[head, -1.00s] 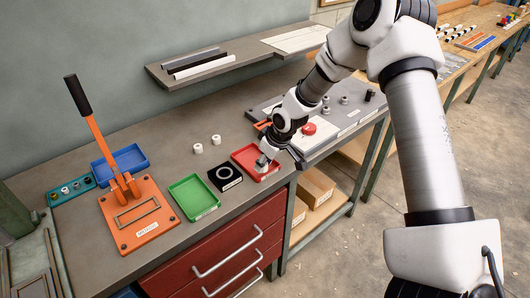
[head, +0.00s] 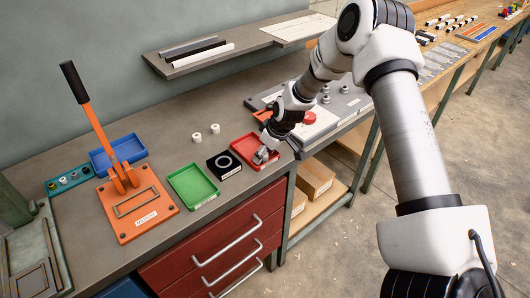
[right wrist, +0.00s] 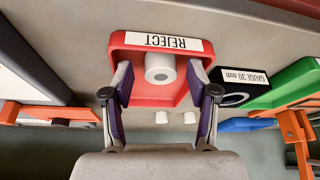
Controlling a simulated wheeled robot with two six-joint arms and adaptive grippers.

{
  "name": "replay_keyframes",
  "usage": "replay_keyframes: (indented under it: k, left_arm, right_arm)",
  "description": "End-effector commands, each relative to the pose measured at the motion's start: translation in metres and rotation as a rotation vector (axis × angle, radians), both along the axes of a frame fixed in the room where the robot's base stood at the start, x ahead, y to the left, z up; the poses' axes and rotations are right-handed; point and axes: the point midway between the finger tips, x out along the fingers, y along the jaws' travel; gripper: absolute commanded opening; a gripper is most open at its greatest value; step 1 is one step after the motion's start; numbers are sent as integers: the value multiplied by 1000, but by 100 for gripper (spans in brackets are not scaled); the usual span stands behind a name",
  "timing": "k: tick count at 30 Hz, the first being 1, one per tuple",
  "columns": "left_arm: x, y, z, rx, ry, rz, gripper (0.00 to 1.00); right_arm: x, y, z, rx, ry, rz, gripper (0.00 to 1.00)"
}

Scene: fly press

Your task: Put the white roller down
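My right gripper (right wrist: 160,82) is open, one finger on each side of the roller, with a gap on both sides. In the head view the right gripper (head: 264,155) is low over the right part of the red tray (head: 240,141) and hides the roller. My left gripper is not in view.
Left of the red tray stand a black gauge block (head: 224,165), a green tray (head: 193,187) and an orange press (head: 138,205). Two more white rollers (head: 215,129) stand behind the gauge. A grey panel with a red button (head: 309,118) lies to the right.

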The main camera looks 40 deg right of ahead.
Motion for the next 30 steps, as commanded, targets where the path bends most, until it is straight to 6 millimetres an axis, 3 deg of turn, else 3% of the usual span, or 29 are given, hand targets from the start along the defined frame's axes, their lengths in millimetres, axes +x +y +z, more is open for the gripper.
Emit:
replay_keyframes:
  k: [8, 16, 24, 27, 29, 30]
  left_arm:
    - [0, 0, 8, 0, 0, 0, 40]
    - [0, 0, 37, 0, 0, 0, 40]
    - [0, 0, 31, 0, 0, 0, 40]
    - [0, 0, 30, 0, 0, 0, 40]
    - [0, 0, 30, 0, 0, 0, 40]
    - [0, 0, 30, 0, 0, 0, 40]
  right_arm:
    - [0, 0, 9, 0, 0, 0, 58]
    - [-21, -6, 67, 3, -3, 0, 58]
    - [-39, -12, 110, 3, -3, 0, 58]
    - [-46, -3, 103, 12, 14, 1, 58]
    - [-57, 16, 82, 32, 42, -2, 58]
    - [-69, 35, 60, 52, 69, -12, 58]
